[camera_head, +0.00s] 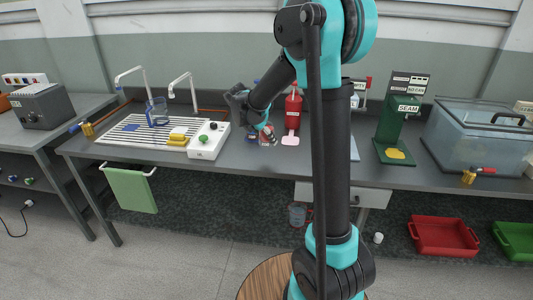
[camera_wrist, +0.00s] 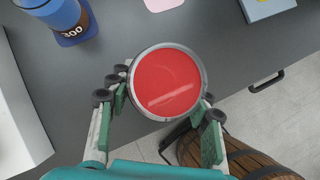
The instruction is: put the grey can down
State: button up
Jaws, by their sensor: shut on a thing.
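The grey can (camera_wrist: 193,60) shows in the wrist view from above as a grey rim around a red top or contents. My gripper (camera_wrist: 160,110) is shut on it, with a finger on either side. In the head view my gripper (camera_head: 265,132) is low over the counter, right of the white button box. The can is small and partly hidden there. I cannot tell whether its base touches the counter (camera_wrist: 100,65).
A blue can (camera_wrist: 58,12) stands on a blue mat at the wrist view's upper left. A pink pad (camera_head: 290,140) lies beside the red bottle (camera_head: 293,110). The white button box (camera_head: 208,141) is left, the green seamer (camera_head: 388,130) right. A wooden barrel (camera_wrist: 240,155) stands below the counter's front edge.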

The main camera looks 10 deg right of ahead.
jog(key=shift+f, duration=3.6)
jog(key=o, duration=1.3)
jog(key=shift+f, duration=0.1)
jog(key=v, duration=1.2)
jog(key=s+d+f+m+y, duration=0.1)
jog(key=s+d+f+m, duration=0.2)
jog(key=s+m, duration=0.5)
jog(key=s+d+f+m+y, duration=0.2)
jog(key=s+d+f+m, duration=0.1)
jog(key=s+m, duration=0.6)
jog(key=s+d+f+m+y, duration=0.2)
jog(key=s+f+m, duration=0.3)
jog(key=s+m, duration=0.3)
jog(key=shift+s+d+m, duration=0.3)
jog(key=shift+s+d, duration=0.3)
jog(key=shift+s, duration=0.15)
